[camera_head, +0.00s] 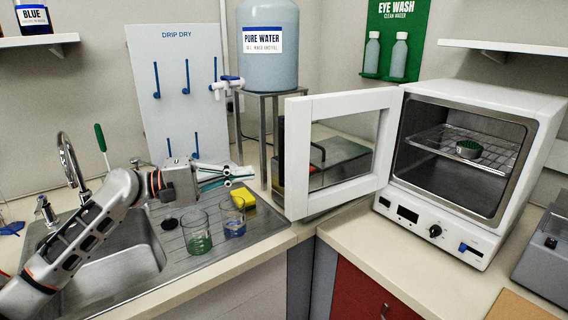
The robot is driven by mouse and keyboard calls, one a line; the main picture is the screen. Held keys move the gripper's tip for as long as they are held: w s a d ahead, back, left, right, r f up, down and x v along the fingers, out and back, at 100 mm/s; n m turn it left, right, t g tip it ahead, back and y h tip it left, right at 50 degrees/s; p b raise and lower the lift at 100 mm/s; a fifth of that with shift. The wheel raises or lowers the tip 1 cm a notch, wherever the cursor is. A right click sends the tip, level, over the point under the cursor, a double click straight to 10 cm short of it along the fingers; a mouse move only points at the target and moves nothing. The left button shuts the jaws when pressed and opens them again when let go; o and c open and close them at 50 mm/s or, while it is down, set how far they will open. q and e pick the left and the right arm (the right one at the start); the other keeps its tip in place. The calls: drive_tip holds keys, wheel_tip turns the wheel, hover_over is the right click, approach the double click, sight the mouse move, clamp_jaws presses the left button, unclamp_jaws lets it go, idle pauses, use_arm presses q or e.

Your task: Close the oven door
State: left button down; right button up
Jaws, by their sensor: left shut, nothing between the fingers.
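The white oven (475,160) stands on the right counter. Its door (299,150) is wide open, hinged at the oven's left side and swung out to the left, with a window and a white frame. My right gripper is not in view.
Two glass beakers, one with green liquid (197,238) and one with blue (233,222), and a yellow sponge (243,198) sit below my left gripper. A water tank (268,50) stands behind. The counter before the oven (370,240) is clear.

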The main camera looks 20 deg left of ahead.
use_arm(q)
drive_tip(key=p+x, duration=0.2)
drive_tip(key=x, duration=0.7)
drive_tip(key=shift+d, duration=0.45)
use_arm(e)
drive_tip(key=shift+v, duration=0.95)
use_arm(q)
drive_tip(key=shift+w, duration=0.1)
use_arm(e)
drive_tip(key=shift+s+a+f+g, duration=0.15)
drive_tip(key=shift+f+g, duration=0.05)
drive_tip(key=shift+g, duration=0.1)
use_arm(q)
drive_tip(key=shift+d, duration=0.1)
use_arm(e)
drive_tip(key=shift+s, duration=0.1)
